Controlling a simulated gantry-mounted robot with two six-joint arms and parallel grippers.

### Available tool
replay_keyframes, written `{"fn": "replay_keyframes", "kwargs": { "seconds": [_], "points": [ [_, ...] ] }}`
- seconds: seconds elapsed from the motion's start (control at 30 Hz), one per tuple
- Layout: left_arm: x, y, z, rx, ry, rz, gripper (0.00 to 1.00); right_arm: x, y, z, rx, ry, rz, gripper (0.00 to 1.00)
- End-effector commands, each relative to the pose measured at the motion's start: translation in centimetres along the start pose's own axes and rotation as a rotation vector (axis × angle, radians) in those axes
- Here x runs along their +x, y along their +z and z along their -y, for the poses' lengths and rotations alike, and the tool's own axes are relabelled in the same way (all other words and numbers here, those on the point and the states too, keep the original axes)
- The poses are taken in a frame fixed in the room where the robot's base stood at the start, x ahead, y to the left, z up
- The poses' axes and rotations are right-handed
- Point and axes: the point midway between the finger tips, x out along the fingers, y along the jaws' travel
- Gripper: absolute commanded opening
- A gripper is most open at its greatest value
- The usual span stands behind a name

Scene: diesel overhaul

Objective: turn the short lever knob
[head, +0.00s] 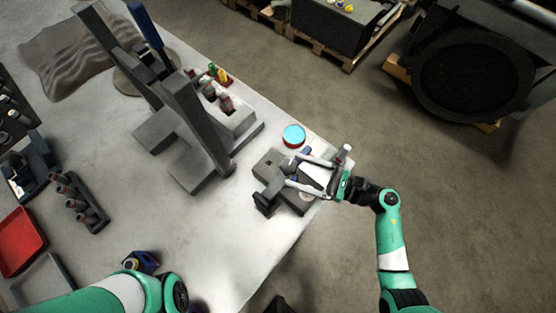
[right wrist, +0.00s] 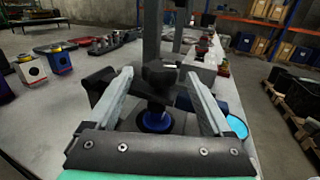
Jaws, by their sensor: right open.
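The short lever knob (right wrist: 158,76) is a dark knob with a stubby bar, seen in the right wrist view above a round blue base (right wrist: 156,121). My right gripper (right wrist: 160,80) is open, with one pale finger on each side of the knob. Contact with the knob cannot be told. In the head view my right gripper (head: 295,169) is over a grey block fixture (head: 268,165) at the bench's right edge, and I cannot make out the knob there. My left arm shows at the lower left, but its gripper is not visible.
A tall grey press frame (head: 195,125) stands left of the fixture. A cyan-topped round tin (head: 293,136) is close behind my right gripper. A red tray (head: 20,240) and a dark rack (head: 78,203) lie at the left. Bare bench lies at front centre.

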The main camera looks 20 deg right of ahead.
Motion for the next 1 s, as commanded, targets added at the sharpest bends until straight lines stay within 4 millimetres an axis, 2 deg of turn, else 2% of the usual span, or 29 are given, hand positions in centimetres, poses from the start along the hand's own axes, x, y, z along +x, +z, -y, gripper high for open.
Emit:
{"fn": "replay_keyframes", "kwargs": {
  "seconds": [0.1,0.3,0.63,0.67,1.0],
  "points": [
    [0.0,0.0,0.0,0.000,0.000,0.000,0.50,2.8,0.1,-0.1,-0.002,0.006,0.001,0.85],
    [-0.1,0.1,0.0,0.000,0.000,0.000,0.50,5.8,0.0,0.0,-0.002,0.002,0.001,0.85],
    [-0.1,0.1,0.0,0.000,0.000,0.000,0.50,6.5,0.1,0.0,-0.001,-0.001,0.001,0.85],
    [-0.1,0.1,0.0,0.000,0.000,0.000,0.50,6.5,0.1,0.0,-0.001,-0.001,0.001,0.81],
    [-0.1,0.1,0.0,0.000,0.000,0.000,0.50,6.4,0.1,0.0,-0.001,-0.001,0.001,0.20]
  ]
}}
